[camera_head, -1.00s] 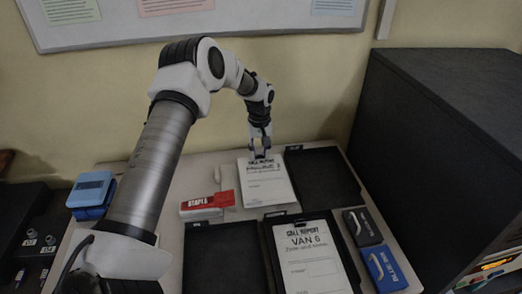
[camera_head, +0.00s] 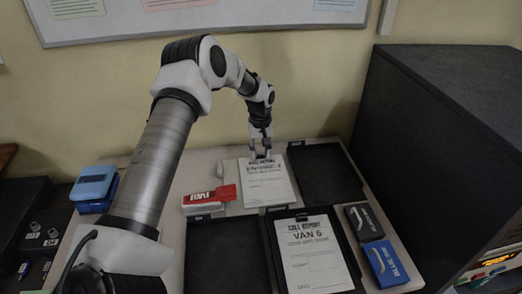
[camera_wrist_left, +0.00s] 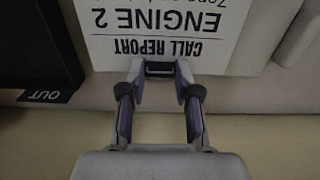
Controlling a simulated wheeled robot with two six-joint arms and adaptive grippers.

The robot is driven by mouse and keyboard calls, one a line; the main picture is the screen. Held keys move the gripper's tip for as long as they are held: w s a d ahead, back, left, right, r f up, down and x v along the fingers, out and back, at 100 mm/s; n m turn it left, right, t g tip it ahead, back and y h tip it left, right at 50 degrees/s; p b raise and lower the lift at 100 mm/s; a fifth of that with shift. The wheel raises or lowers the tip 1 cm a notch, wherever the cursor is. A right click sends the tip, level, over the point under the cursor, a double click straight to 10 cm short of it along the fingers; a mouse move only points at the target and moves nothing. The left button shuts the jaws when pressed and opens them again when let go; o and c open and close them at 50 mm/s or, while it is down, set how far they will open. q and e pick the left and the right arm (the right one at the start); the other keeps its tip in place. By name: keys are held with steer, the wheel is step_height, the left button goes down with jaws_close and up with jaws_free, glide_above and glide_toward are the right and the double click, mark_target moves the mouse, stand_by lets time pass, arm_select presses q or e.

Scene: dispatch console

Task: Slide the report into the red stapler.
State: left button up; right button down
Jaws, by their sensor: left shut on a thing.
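The report (camera_head: 266,187), a white sheet headed ENGINE 2, lies over the desk near the wall; whether it touches the desk I cannot tell. My left gripper (camera_head: 261,158) is shut on its far edge. The left wrist view shows the fingers (camera_wrist_left: 159,70) at the heading edge of the report (camera_wrist_left: 165,25). The red stapler (camera_head: 211,199), with a white label, stands just left of the report. Its right end is close to the sheet's left edge; I cannot tell whether they touch. My right gripper is not in view.
Black trays lie right of the report (camera_head: 325,180) and in front (camera_head: 226,255); another holds a VAN 6 report (camera_head: 313,255). A black box (camera_head: 364,222) and a blue box (camera_head: 386,264) lie at right. A tall dark cabinet (camera_head: 440,140) bounds the right.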

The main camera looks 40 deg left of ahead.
mark_target(246, 159)
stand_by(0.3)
arm_select(q)
steer(key=shift+s+a+p, duration=0.55)
steer(key=shift+s+p, duration=0.15)
steer(key=shift+p, duration=0.2)
steer(key=shift+s+a+p, duration=0.5)
steer(key=shift+s+p, duration=0.1)
steer(key=shift+s+a+p, duration=0.3)
steer(key=shift+s+p, duration=0.05)
steer(key=shift+p, duration=0.25)
steer(key=shift+s+a+f, duration=0.1)
steer(key=shift+s+a, duration=0.05)
steer(key=shift+s, duration=0.05)
